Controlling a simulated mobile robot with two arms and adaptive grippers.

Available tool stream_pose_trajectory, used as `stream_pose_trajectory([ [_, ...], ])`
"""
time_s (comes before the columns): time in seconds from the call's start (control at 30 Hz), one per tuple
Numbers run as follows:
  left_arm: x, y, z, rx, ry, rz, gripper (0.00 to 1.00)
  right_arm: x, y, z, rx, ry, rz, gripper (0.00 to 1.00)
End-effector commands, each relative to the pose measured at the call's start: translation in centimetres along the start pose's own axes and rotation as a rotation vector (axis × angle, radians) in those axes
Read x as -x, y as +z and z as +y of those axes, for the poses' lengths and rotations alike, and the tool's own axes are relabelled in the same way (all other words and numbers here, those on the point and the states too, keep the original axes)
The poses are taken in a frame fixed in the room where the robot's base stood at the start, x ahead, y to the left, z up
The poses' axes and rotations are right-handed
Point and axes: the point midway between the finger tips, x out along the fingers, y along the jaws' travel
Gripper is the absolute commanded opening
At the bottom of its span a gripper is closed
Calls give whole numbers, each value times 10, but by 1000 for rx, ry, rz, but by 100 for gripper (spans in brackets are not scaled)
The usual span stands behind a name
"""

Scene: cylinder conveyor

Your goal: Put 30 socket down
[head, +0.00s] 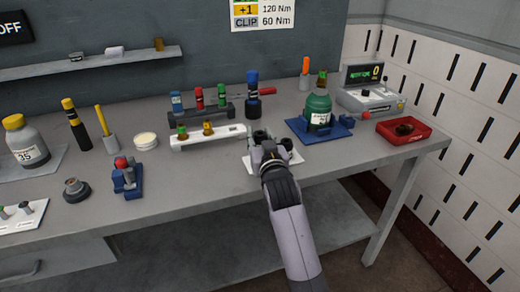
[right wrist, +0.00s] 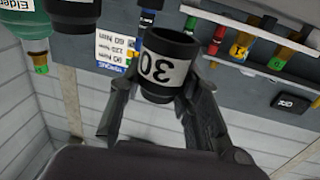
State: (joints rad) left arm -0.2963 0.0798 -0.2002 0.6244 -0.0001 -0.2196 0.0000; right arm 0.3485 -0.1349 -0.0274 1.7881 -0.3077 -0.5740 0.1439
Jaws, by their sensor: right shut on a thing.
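The 30 socket (right wrist: 165,65) is a black cylinder with a white band marked 30, seen upside down in the right wrist view. My right gripper (right wrist: 155,98) is shut on it, with a finger on each side. In the head view, my right gripper (head: 269,146) is over a small white pad (head: 254,162) near the front of the bench. The arm and gripper hide most of the socket there. I cannot tell whether it touches the pad. Another dark cylinder (right wrist: 75,8) is cut off at the top of the wrist view. My left gripper is not in view.
A white rack (head: 200,139) with small bottles is just left of the pad. A blue tray (head: 340,132) with a green bottle (head: 317,108) is to the right, then a red tray (head: 415,133). A blue-and-black driver (head: 253,100) stands behind.

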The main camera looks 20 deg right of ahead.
Motion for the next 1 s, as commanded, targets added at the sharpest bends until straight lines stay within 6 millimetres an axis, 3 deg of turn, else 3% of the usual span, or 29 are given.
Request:
stream_pose_trajectory([
  [0.23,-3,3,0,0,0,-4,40,0,37,0,-1,0,-4,0],
  [0.67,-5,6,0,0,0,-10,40,0,43,0,-1,0,-1,0],
  [0.7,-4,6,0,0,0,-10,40,0,43,0,-1,0,-2,33],
  [1.0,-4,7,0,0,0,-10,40,0,43,0,0,0,-3,51],
])
